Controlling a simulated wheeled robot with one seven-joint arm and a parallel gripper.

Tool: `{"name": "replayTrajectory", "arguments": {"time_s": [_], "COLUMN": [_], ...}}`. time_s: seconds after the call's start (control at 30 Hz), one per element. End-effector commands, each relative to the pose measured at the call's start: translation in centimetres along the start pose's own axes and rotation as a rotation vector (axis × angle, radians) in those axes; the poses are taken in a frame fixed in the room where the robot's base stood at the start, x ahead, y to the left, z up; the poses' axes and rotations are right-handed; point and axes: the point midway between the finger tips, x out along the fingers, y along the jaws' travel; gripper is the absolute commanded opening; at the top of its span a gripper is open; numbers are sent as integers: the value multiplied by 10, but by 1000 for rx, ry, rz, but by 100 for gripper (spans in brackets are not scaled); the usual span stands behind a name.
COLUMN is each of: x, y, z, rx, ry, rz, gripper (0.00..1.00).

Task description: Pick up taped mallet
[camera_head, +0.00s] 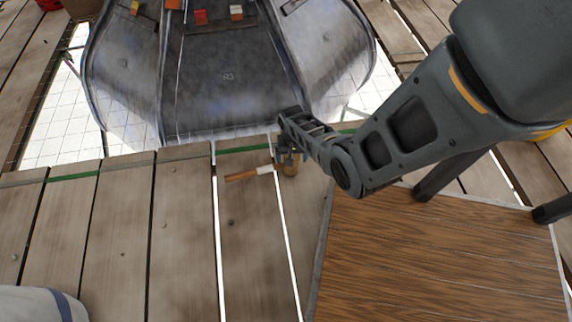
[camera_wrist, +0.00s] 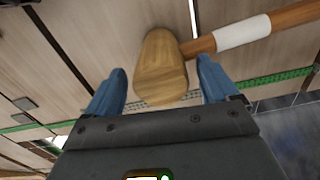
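The taped mallet lies on the wooden planks, its wooden handle with a white tape band (camera_head: 250,173) pointing left in the head view. Its round wooden head (camera_head: 290,168) is partly hidden by my gripper (camera_head: 289,153). In the wrist view the mallet head (camera_wrist: 161,68) sits between the two blue fingertips of my gripper (camera_wrist: 162,82), with a visible gap on each side. The handle and white tape (camera_wrist: 242,33) run off to the upper right there, past the right fingertip. My gripper is open and not visibly touching the mallet.
A brown wood-topped table (camera_head: 440,255) is at the right, under my arm. Gaps run between the planks (camera_head: 120,245). A green strip (camera_head: 240,149) edges the deck.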

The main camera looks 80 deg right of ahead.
Motion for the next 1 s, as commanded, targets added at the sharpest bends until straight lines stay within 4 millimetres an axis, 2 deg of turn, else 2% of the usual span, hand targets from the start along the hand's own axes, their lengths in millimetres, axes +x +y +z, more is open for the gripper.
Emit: {"name": "replayTrajectory", "arguments": {"time_s": [0.07,0.6,1.0], "x": [0,0,-8], "y": [0,0,0], "z": [0,0,0], "rx": [0,0,0], "ry": [0,-1,1], "rz": [0,0,-1], "gripper": [79,27,27]}}
